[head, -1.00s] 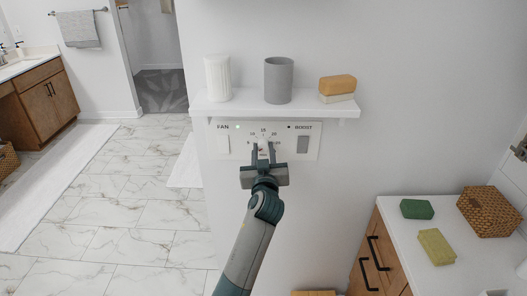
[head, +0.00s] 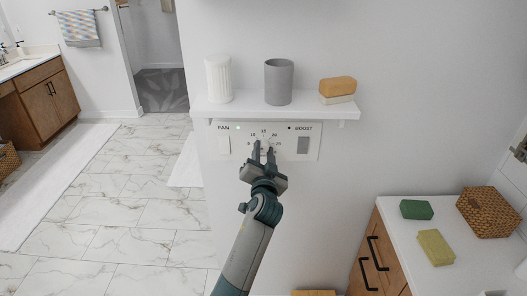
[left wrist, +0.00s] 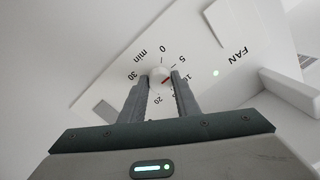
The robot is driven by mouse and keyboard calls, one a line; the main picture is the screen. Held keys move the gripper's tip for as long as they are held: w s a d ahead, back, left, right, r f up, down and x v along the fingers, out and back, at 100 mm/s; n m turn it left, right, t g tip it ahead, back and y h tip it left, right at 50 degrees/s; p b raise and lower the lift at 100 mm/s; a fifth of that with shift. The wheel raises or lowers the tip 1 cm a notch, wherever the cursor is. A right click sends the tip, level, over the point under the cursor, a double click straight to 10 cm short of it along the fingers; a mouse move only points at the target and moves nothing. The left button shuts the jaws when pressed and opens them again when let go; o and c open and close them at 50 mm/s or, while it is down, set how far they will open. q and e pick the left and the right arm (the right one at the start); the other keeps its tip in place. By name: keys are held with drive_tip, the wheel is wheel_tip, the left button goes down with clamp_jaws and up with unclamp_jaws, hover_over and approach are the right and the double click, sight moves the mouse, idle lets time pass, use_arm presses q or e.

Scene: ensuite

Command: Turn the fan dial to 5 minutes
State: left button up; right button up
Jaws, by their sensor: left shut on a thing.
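The fan dial (left wrist: 160,74) is a small white round knob with a red mark, on a white wall panel (head: 309,155). In the left wrist view its printed scale reads 0, 5 and on to 30, with "min". The red mark appears to point to the side of the 5 and 10, but the fingers partly hide it and I cannot read the exact value. My left gripper (head: 264,152) is shut on the dial, a finger on either side, and is tilted in the head view. It also shows in the left wrist view (left wrist: 163,82). My right gripper is not in view.
Just above the panel is a white shelf (head: 310,112) with a white ribbed cup (head: 218,78), a grey cup (head: 279,82) and stacked soap bars (head: 337,88). A rocker switch (head: 303,146) sits right of the dial. A white-topped cabinet (head: 405,236) stands at the lower right.

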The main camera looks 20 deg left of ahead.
use_arm(q)
drive_tip(key=shift+r, duration=0.15)
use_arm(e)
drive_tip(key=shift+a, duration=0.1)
use_arm(q)
drive_tip(key=o, duration=0.8)
drive_tip(key=shift+o, duration=1.3)
drive_tip(key=shift+w, duration=0.1)
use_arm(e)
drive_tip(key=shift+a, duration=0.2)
use_arm(q)
drive_tip(key=shift+f, duration=0.2)
